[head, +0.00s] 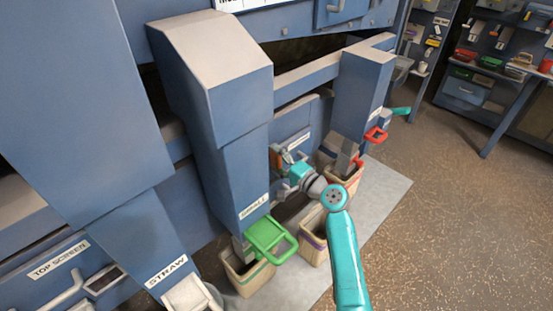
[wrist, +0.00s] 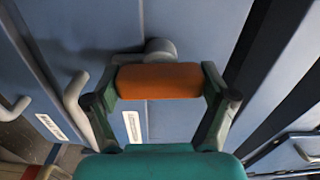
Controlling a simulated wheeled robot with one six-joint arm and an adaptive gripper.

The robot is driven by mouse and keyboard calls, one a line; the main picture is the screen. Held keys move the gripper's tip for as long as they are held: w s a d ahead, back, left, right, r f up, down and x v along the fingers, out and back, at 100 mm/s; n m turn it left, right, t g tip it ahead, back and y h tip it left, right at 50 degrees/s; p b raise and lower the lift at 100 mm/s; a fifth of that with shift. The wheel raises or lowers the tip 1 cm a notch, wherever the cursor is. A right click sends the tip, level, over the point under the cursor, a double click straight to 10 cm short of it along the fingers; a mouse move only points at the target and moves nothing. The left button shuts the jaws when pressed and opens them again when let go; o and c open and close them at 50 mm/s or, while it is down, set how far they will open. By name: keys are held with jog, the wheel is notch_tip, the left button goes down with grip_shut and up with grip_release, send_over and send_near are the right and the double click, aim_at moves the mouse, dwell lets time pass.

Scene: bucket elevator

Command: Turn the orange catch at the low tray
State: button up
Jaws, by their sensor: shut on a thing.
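The orange catch (wrist: 158,81) is a short bar on a grey round pivot (wrist: 160,50), set on a blue panel. It lies nearly level across the wrist picture. My gripper (wrist: 160,90) has one dark finger at each end of the catch and is shut on it. In the head view my gripper (head: 282,162) is at the blue panel behind the bins, right of the big chute. The catch is mostly hidden there. I cannot make out the low tray for certain.
A grey curved handle (wrist: 75,100) stands just left of my gripper in the wrist view. In the head view a green-handled gate (head: 268,238) and tan bins (head: 314,240) stand below and near my arm. A red handle (head: 376,135) is to the right. Open floor (head: 450,220) lies right.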

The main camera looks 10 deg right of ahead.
jog(key=shift+m, duration=0.6)
jog(key=o, duration=1)
jog(key=v, duration=1.2)
